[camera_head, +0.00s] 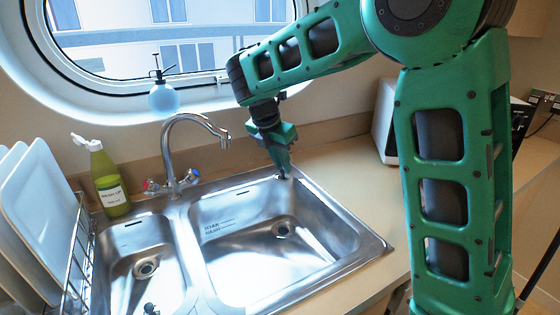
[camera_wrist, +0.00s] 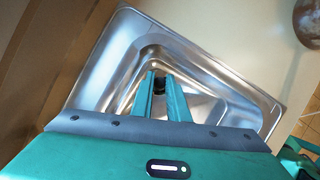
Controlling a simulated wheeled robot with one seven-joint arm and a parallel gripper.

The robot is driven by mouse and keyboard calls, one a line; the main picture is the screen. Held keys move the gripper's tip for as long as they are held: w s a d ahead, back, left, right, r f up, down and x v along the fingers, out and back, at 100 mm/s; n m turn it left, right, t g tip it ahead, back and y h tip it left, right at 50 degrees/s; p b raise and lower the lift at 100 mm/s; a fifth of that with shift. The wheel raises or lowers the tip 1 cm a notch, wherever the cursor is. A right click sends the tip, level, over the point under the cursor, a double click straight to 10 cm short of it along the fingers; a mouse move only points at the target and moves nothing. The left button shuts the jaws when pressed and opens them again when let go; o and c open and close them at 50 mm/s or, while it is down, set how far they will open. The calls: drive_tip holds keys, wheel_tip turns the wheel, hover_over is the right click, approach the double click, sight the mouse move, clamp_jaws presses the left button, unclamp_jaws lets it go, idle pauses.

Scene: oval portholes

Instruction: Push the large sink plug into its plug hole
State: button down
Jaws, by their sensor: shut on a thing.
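My gripper (camera_head: 283,171) hangs over the back right part of the large basin (camera_head: 338,236), about level with the sink rim. It is shut on a small dark thing, which I take to be the large sink plug (camera_wrist: 160,84), between the fingertips in the wrist view. Most of the plug is hidden by the fingers. The large plug hole (camera_head: 282,228) is in the floor of the right basin, below and apart from my gripper. It looks open. The smaller left basin has its own plug hole (camera_head: 146,267), and a dark plug (camera_head: 150,309) lies near its front.
A curved tap (camera_head: 172,150) stands behind the basins. A green bottle (camera_head: 110,180) and a rack of white plates (camera_head: 40,220) are at left. A blue soap dispenser (camera_head: 163,98) sits by the oval window.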

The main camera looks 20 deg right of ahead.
drive_tip(key=shift+d+f, duration=0.1)
drive_tip(key=shift+f, duration=10.55)
drive_tip(key=shift+f, duration=0.15)
drive_tip(key=c, duration=1.2)
unclamp_jaws()
drive_tip(key=shift+o, duration=0.2)
wheel_tip(320, 180, up, 9)
drive_tip(key=shift+d, duration=0.1)
